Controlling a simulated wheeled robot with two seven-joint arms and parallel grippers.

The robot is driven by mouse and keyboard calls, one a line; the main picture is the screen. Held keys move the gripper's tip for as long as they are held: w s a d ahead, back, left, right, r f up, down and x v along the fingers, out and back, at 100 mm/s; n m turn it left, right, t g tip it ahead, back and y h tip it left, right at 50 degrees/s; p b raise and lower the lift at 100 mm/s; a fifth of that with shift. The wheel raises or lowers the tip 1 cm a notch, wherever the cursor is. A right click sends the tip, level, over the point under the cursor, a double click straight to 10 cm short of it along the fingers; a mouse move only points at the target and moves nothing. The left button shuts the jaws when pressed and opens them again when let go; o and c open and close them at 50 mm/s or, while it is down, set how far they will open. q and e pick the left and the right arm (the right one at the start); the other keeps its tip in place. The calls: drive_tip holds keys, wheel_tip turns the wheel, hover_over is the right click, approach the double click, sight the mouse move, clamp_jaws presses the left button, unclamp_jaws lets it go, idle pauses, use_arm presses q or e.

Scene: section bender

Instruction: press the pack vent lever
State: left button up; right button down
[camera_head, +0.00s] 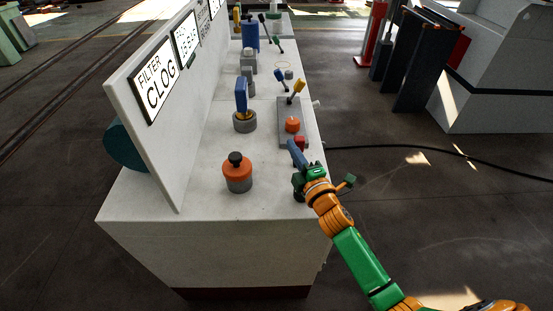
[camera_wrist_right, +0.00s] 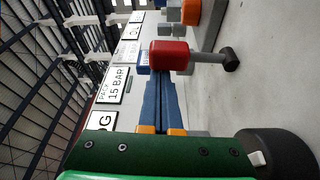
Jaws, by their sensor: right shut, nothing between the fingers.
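My right gripper (camera_head: 294,152) is at the bench's right edge, with its blue fingers pointing up the bench. The fingers also show in the right wrist view (camera_wrist_right: 161,82), shut together and empty. A small red piece (camera_head: 300,142) is right at the fingertips. In the right wrist view this red block (camera_wrist_right: 168,54) sits just past the tips, with a grey bar running to a black end (camera_wrist_right: 231,60). It looks like a lever, but no label on it is readable. I cannot tell whether the fingers touch it. My left gripper is not in view.
The white bench (camera_head: 200,204) has an orange knob with a black top (camera_head: 237,174), a blue handle (camera_head: 241,96) and an orange button (camera_head: 292,125). Yellow (camera_head: 298,86) and blue (camera_head: 281,75) levers stand beyond. A sign panel (camera_head: 140,120) borders the left.

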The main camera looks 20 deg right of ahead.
drive_tip(key=shift+s+d+f+m+t+h+b, duration=0.2)
drive_tip(key=shift+d+m+b, duration=0.3)
drive_tip(key=shift+m, duration=0.35)
drive_tip(key=shift+s+d+r+m+t+b, duration=0.15)
drive_tip(key=shift+d+m+t+b, duration=0.15)
drive_tip(key=shift+d+m, duration=0.45)
drive_tip(key=shift+s+d+f+m+t+h+b, duration=0.15)
drive_tip(key=shift+d+m+b, duration=0.25)
drive_tip(key=shift+m, duration=0.6)
